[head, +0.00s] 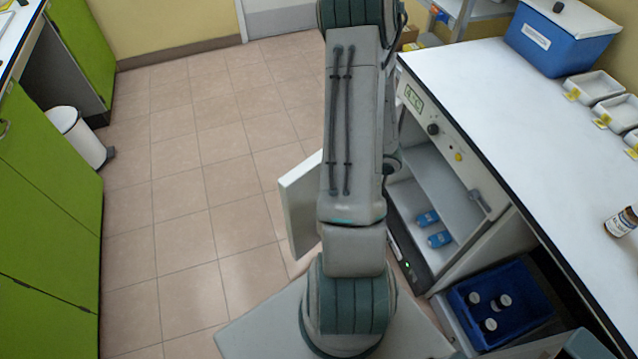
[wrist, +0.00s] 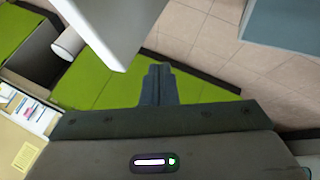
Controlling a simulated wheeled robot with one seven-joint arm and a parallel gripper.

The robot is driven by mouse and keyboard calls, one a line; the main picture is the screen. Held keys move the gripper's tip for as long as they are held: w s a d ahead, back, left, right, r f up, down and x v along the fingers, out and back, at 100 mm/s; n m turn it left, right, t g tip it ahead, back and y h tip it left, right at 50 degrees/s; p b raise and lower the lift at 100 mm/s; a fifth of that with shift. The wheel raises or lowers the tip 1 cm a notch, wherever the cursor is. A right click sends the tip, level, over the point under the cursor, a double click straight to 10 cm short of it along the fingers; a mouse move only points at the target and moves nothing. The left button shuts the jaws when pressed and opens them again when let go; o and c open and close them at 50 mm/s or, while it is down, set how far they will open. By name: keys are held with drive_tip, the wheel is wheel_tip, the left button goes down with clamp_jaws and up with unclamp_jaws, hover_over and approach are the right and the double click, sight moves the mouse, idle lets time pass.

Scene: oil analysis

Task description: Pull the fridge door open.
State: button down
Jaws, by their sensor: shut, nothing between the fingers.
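The fridge (head: 432,190) is built in under the white counter on the right, with its control panel above the opening. Its door (head: 300,205) stands wide open, swung out to the left of my arm, and the shelves inside are exposed. Several blue items (head: 438,239) sit on a lower shelf. In the wrist view, a white panel that looks like the door (wrist: 108,28) crosses the top left. My gripper (wrist: 160,72) is shut and empty, below and right of that panel, apparently apart from it. In the head view my arm hides the gripper.
A blue crate with bottles (head: 505,305) sits low at the right. On the counter (head: 500,115) stand a blue box (head: 560,40), white trays and a brown bottle (head: 621,222). Green cabinets (head: 45,200) and a white bin (head: 78,135) line the left. The tiled floor between is clear.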

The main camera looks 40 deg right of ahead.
sight(291, 198)
drive_tip(key=shift+w+a+f, duration=0.7)
drive_tip(key=shift+w+f, duration=0.4)
drive_tip(key=shift+w, duration=0.15)
drive_tip(key=shift+w+a+f, duration=0.65)
drive_tip(key=shift+w+f, duration=0.5)
drive_tip(key=shift+w, duration=0.1)
drive_tip(key=shift+w+a+f, duration=0.7)
drive_tip(key=shift+w+f, duration=0.4)
drive_tip(key=shift+w, duration=0.15)
